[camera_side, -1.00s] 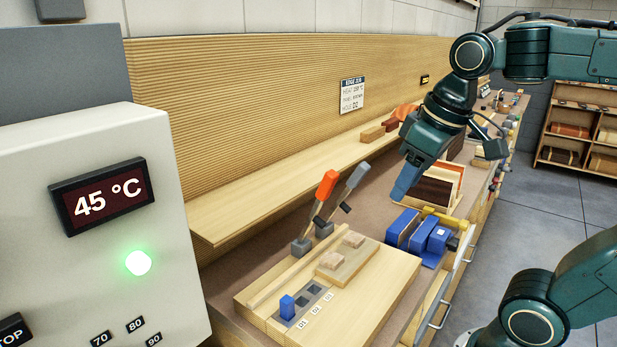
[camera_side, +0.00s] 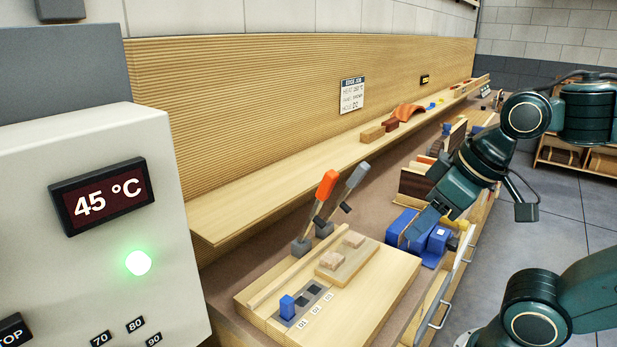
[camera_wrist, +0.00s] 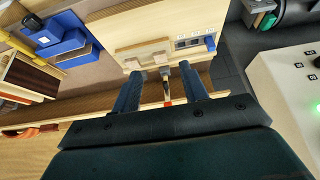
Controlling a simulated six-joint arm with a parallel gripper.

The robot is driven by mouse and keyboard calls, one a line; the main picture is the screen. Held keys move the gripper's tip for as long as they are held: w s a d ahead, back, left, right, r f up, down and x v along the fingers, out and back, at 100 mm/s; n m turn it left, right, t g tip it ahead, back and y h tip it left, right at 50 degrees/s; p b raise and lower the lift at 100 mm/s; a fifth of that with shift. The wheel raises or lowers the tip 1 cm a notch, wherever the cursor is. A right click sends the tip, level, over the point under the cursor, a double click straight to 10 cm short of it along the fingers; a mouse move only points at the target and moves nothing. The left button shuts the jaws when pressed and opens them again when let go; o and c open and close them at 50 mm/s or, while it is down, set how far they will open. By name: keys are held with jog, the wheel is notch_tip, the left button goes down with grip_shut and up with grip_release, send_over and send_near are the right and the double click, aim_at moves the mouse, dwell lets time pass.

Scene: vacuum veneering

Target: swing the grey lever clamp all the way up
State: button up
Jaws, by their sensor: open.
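The grey lever clamp (camera_side: 354,183) leans up and to the right in the side view, from a dark base at the back edge of the wooden board. An orange lever clamp (camera_side: 325,192) stands just left of it at a similar slant. My gripper (camera_side: 410,240) is open and empty, to the right of both levers and apart from them, low beside the blue vise. In the wrist view the open fingers (camera_wrist: 162,72) frame the area of the levers. The orange tip (camera_wrist: 168,103) shows between them; the grey handle is hard to make out there.
The blue vise (camera_side: 437,240) stands close to my gripper. The wooden board (camera_side: 370,290) carries a small panel and a blue peg (camera_side: 287,306). A long shelf (camera_side: 270,195) runs behind the levers. The control box (camera_side: 90,250) shows 45 °C at left.

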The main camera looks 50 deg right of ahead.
notch_tip(320, 180, up, 12)
jog(key=g, duration=0.5)
send_over(359, 165)
jog(key=shift+w+d+g, duration=0.25)
jog(key=shift+d+g, duration=0.05)
jog(key=shift+d, duration=0.35)
jog(key=shift+f, duration=0.15)
jog(key=shift+f, duration=6.75)
jog(key=shift+c, duration=0.2)
grip_shut()
